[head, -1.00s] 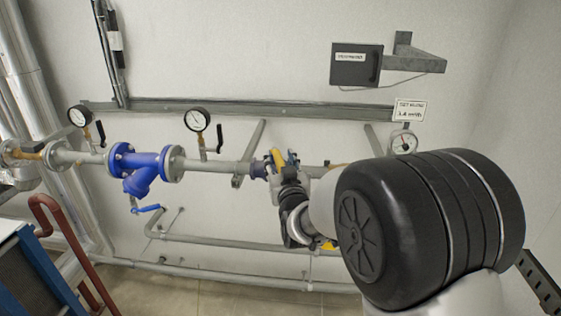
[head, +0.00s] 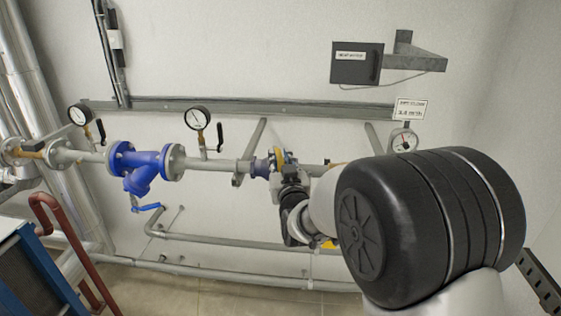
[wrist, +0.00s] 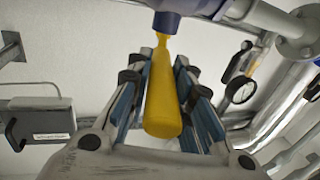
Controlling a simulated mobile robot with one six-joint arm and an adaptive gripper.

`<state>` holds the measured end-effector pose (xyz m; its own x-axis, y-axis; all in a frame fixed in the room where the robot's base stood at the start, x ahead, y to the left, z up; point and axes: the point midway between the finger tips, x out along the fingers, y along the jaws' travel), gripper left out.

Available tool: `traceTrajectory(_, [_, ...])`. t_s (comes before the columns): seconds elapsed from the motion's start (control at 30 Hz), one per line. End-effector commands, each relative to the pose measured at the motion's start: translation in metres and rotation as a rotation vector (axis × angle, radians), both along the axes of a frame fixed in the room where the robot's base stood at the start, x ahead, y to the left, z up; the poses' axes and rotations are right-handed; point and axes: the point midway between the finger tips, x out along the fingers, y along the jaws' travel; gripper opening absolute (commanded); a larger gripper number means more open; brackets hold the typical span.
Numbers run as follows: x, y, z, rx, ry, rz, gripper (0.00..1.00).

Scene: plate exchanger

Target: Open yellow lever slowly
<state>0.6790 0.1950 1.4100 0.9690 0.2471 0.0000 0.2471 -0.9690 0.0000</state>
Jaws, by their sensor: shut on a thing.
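The yellow lever (wrist: 162,95) runs down from a dark blue valve body (wrist: 185,8) in the wrist view, with its free end between my gripper's fingers. My gripper (wrist: 163,75) is shut on the lever, with a finger on either side of it. In the head view the lever (head: 279,155) shows only as a small yellow piece above my gripper (head: 285,172), next to the purple-blue valve part (head: 261,168) on the pipe. My arm hides much of the valve there.
A blue strainer (head: 142,170) sits on the pipe at left, with a blue-handled drain valve (head: 148,207) below it. Pressure gauges (head: 197,118) with black handles stand above the pipe. A dark box (head: 357,64) hangs on the wall. A red rail (head: 62,240) is at lower left.

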Motion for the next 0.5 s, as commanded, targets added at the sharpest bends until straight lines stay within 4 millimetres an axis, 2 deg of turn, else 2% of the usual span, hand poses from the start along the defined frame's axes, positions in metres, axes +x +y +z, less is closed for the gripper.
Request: traceTrajectory(0.5, [0.0015, -0.0054, -0.0011, -0.001, -0.001, 0.037, 0.00])
